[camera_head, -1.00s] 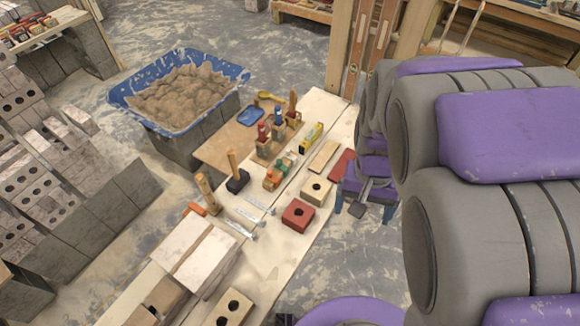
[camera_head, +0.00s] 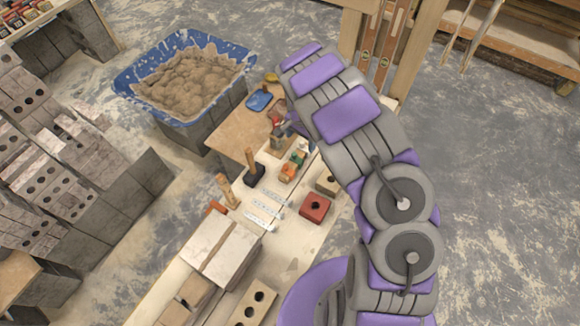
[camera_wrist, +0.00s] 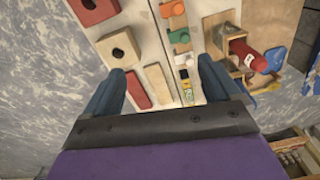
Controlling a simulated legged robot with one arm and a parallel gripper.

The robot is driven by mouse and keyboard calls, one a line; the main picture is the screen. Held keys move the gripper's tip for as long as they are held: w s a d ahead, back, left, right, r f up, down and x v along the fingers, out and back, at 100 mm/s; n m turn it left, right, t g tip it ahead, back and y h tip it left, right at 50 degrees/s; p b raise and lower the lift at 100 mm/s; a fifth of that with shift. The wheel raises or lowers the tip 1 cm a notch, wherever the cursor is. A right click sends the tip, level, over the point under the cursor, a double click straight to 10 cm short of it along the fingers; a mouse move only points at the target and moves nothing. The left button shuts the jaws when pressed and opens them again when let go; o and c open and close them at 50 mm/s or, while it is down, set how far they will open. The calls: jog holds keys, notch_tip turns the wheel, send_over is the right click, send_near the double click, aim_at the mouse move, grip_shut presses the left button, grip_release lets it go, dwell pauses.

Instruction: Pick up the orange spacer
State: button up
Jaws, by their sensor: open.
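The orange spacer (camera_head: 287,171) lies on the bench in a short row, beside a green piece (camera_head: 297,158). In the wrist view the orange spacer (camera_wrist: 172,9) shows at the top edge, with the green piece (camera_wrist: 179,36) below it. My gripper (camera_wrist: 160,82) is open and empty, its two blue-grey fingers wide apart. The spacer lies beyond the fingertips in that view, apart from them. In the head view my arm reaches over the bench from the right, and the gripper end (camera_head: 290,127) is partly hidden near the red-handled tools.
A red holed block (camera_head: 315,207) lies right of the spacer. A black-headed mallet (camera_head: 253,171) stands to its left. Red-handled tools in wooden holders (camera_wrist: 240,52) stand close to one finger. A blue mortar tub (camera_head: 185,77) stands behind left. Pale slabs (camera_head: 220,245) lie nearer.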

send_over(287, 167)
notch_tip(287, 167, down, 3)
jog(key=f, duration=0.4)
jog(key=f+b, duration=0.1)
jog(key=f, duration=0.3)
jog(key=a+f+b, duration=0.1)
jog(key=f, duration=0.3)
jog(key=shift+w+f, duration=0.2)
jog(key=shift+w, duration=0.05)
jog(key=shift+d+f, duration=0.1)
jog(key=shift+d, duration=0.25)
jog(key=shift+y, duration=0.3)
jog(key=f, duration=0.1)
jog(key=d+f+b, duration=0.1)
jog(key=f, duration=0.1)
jog(key=s+f+b, duration=0.1)
jog(key=shift+d+f, duration=0.15)
jog(key=shift+d, duration=0.15)
jog(key=shift+w+a+f, duration=0.1)
jog(key=shift+a+f, duration=0.15)
jog(key=shift+f, duration=0.05)
jog(key=shift+a, duration=0.8)
jog(key=shift+c, duration=0.3)
jog(key=shift+w+d, duration=0.1)
jog(key=shift+d, duration=0.8)
jog(key=c, duration=0.6)
jog(key=shift+r, duration=0.1)
jog(key=c, duration=0.3)
jog(key=shift+a, duration=0.45)
jog(key=shift+c, duration=1.2)
